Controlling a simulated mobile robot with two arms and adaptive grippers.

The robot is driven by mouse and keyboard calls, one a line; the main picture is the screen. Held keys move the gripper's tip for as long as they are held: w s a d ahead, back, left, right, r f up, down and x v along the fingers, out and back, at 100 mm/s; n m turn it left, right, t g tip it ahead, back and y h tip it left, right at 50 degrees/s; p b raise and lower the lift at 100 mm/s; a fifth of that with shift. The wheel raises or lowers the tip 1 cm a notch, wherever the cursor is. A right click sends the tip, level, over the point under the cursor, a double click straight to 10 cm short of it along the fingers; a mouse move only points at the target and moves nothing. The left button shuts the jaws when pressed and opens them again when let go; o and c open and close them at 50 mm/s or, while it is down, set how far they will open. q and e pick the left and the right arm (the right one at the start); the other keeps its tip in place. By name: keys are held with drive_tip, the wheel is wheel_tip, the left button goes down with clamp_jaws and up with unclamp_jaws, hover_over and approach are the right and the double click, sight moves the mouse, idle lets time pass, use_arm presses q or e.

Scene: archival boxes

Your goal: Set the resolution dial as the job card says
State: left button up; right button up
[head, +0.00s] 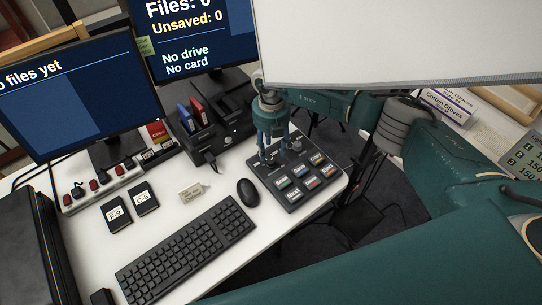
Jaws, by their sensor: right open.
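A dark control panel (323,189) lies on the right end of the white desk, with several colour-marked buttons on its near part. My right gripper (273,158) points down over the far left part of this panel, its two fingers open and apart. A small round grey knob (297,145) shows just right of the fingers; I cannot read its setting. Anything between the fingers is too small and shaded to tell, as is whether they touch the panel. A grey board with "150" lines (526,158) is cut by the right edge; I cannot tell if it is the job card. My left gripper is not in view.
A mouse (248,192) and a keyboard (187,248) lie left of the panel. Black docks (205,140) with red and blue items stand behind. Two monitors (70,95) (183,37) are at the back. A large white surface (400,40) covers the upper right.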

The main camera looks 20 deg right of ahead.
sight(271, 160)
wheel_tip(271, 160, down, 6)
drive_tip(key=shift+a+p, duration=0.1)
drive_tip(key=shift+p, duration=0.2)
clamp_jaws()
